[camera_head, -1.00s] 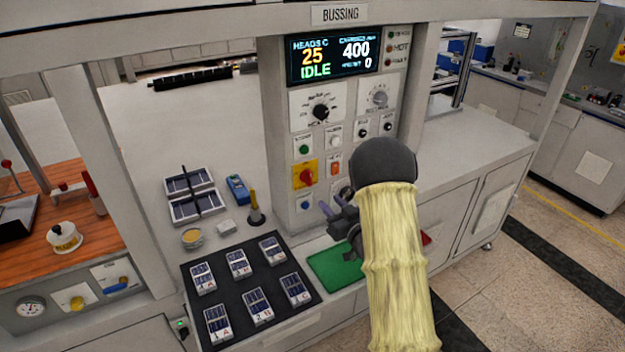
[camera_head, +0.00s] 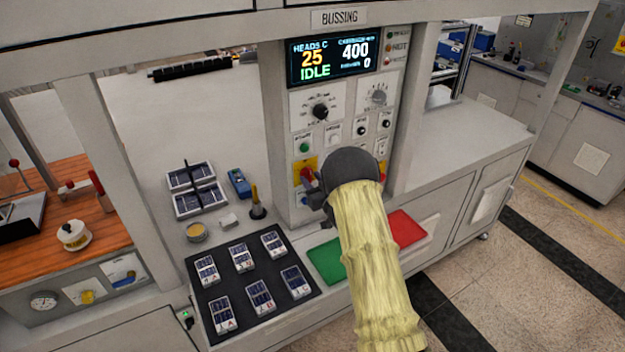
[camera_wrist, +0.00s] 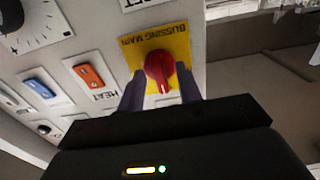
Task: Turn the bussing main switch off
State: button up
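The bussing main switch (camera_wrist: 160,70) is a red rotary knob on a yellow plate labelled "BUSSING MAIN" (camera_wrist: 150,44) in the wrist view. In the head view the red knob (camera_head: 307,174) shows just beyond my fingers, on the panel's lower left. My gripper (camera_wrist: 160,92) is open, with one dark finger on each side of the knob in the picture. I cannot tell whether the fingers touch it. In the head view my gripper (camera_head: 308,188) is at the panel, and my arm hides part of the lower controls.
The panel display (camera_head: 333,58) reads IDLE, 25 and 400. An orange heat switch (camera_wrist: 89,76) and a blue switch (camera_wrist: 39,87) sit near the knob. Below are a black mat (camera_head: 235,316) with several cells, a green pad (camera_head: 325,262) and a red pad (camera_head: 406,228).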

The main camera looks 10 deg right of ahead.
grip_shut()
